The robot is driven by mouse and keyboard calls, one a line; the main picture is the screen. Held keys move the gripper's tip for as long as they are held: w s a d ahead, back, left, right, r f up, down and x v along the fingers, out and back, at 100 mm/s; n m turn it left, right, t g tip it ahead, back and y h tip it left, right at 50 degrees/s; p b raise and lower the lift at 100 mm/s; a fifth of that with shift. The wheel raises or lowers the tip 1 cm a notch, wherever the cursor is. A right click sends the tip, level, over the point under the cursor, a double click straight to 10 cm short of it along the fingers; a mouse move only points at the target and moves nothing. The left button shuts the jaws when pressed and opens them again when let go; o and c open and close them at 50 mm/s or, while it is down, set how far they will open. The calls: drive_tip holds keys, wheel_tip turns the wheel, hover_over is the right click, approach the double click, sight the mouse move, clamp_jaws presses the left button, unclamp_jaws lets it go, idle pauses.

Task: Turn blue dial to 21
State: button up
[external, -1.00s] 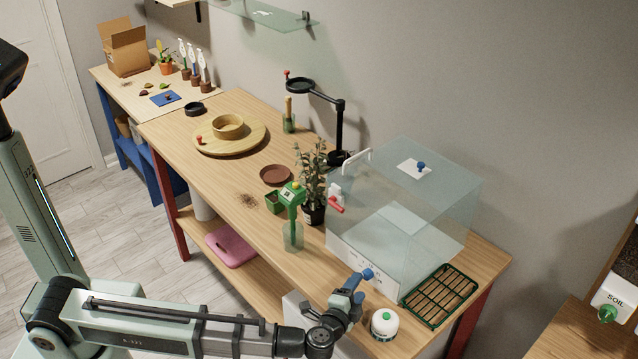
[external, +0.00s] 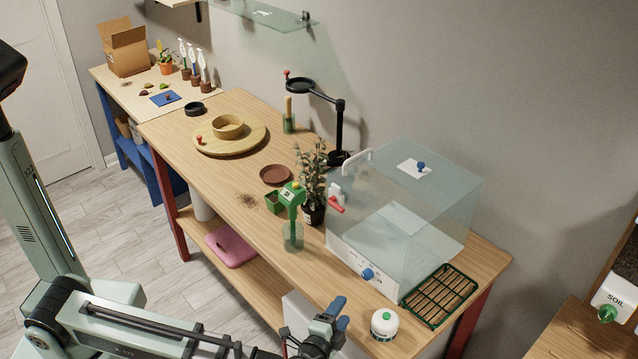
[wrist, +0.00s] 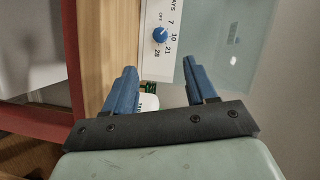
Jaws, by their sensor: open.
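The blue dial (external: 367,274) sits on the white front panel (external: 349,262) of the clear box. The dial (wrist: 160,35) also shows in the wrist view, with printed numbers around it, including 7, 21 and 28. A pale mark shows on the dial, but it is too small to tell which number it points at. My gripper (external: 338,306) has blue fingers and is in front of the panel, apart from the dial. In the wrist view my gripper (wrist: 160,66) is open and empty, with the dial beyond the gap between its fingertips.
A white round container with a green top (external: 384,325) stands close to the right of my gripper. A green wire rack (external: 439,296) lies beside the box. A green-capped bottle (external: 292,235) and a potted plant (external: 313,185) stand left of the box. The air before the panel is clear.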

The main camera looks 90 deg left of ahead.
sight(365, 276)
wheel_tip(365, 276, up, 4)
drive_tip(key=s+a+n, duration=0.1)
drive_tip(key=a, duration=0.1)
drive_tip(key=w+a+f+n, duration=0.1)
drive_tip(key=w+a, duration=0.1)
drive_tip(key=a, duration=0.1)
drive_tip(key=w+a+f+n+h, duration=0.1)
drive_tip(key=w+a+f+n, duration=0.1)
drive_tip(key=a, duration=0.2)
drive_tip(key=w+a+f+n+h, duration=0.1)
drive_tip(key=w+a+f, duration=0.1)
drive_tip(key=a, duration=0.1)
drive_tip(key=shift+w+a+f+n, duration=0.15)
drive_tip(key=shift+w+a+n, duration=0.1)
drive_tip(key=shift+n, duration=0.15)
idle(0.5)
drive_tip(key=shift+c, duration=0.2)
drive_tip(key=c, duration=1)
drive_tip(key=shift+w+d+f+m+y, duration=0.1)
drive_tip(key=shift+m+y, duration=0.2)
drive_tip(key=shift+m, duration=0.4)
clamp_jaws()
drive_tip(key=shift+m+y, duration=0.6)
drive_tip(key=shift+m, duration=0.5)
